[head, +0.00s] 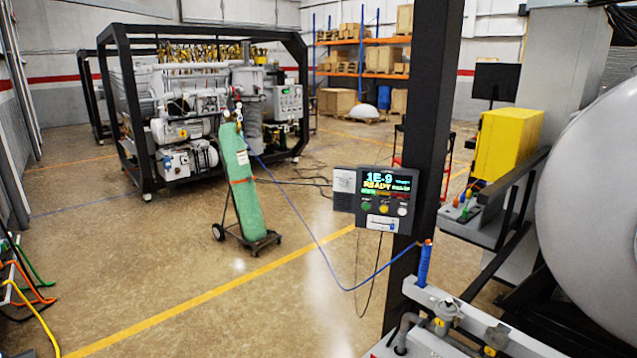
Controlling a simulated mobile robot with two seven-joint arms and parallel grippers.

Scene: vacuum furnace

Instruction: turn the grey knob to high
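A dark control box (375,199) is fixed to a black upright post (423,120) right of the middle. Its lit screen (389,181) shows "1E-9" and "READY". Below the screen are a green round control (367,206), a yellow one (384,208) and a pale grey-white one (402,211). The pale one may be the grey knob, but it is too small to tell its setting or whether it is a knob. A white label (382,223) is at the box's lower edge. Neither of my grippers is in view.
A green gas cylinder (240,180) stands on a wheeled cart left of the box. A blue hose (310,232) runs from it to a fitting at the lower right. A large grey vessel (590,190) fills the right side. The floor at front left is mostly open.

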